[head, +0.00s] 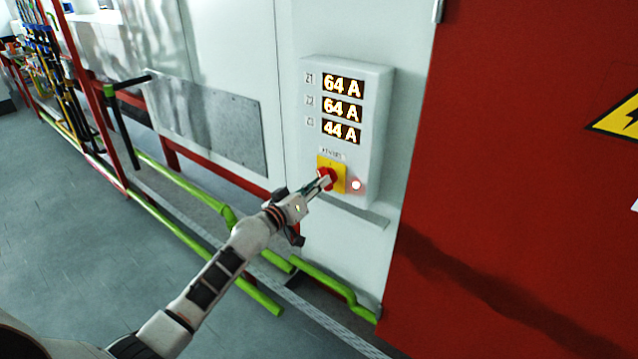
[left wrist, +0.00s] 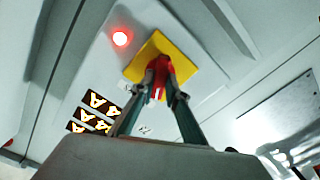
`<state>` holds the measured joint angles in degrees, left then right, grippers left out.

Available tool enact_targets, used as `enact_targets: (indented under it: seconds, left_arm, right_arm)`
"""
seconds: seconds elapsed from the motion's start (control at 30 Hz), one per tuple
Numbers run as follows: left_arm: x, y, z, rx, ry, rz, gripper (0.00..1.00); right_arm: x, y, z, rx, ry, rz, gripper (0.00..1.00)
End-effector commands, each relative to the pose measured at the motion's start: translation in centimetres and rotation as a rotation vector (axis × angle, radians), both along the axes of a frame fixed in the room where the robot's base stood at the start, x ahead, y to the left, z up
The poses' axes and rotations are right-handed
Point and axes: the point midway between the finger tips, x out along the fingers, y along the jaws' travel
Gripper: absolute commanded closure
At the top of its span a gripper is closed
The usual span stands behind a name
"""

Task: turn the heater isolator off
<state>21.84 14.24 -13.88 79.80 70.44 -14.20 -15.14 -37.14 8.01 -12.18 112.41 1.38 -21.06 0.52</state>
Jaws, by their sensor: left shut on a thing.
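The heater isolator is a red rotary knob (head: 327,176) on a yellow square plate (head: 338,169), low on a white wall box (head: 377,100). In the left wrist view the red knob (left wrist: 158,72) sits on the yellow plate (left wrist: 178,45). My left gripper (head: 323,184) reaches it from the lower left. Its two fingers (left wrist: 158,92) are shut on the knob, one on each side, and partly hide it. A lamp (head: 356,185) beside the plate glows red. Three displays read 64 A, 64 A and 44 A. My right gripper is not in view.
A large red panel (head: 520,180) with a yellow warning sign (head: 617,118) stands at the right. Green pipes (head: 185,190) run low along the wall, below my left arm. A grey plate (head: 205,120) is on the wall at the left. The floor (head: 75,230) at the left is clear.

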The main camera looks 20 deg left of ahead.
Motion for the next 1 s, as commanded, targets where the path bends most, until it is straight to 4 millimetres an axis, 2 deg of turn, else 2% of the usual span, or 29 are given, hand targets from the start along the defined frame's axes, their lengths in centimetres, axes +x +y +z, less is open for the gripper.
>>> enact_targets:
  seconds: [0.47, 1.0]
  left_arm:
    - [0.0, 0.0, 0.1, -0.426, 0.155, 0.000, 1.00]
    - [0.0, 0.1, 0.0, -0.856, 0.311, 0.000, 1.00]
  right_arm:
    - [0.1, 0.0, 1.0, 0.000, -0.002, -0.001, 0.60]
    - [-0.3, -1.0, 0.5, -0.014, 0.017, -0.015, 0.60]
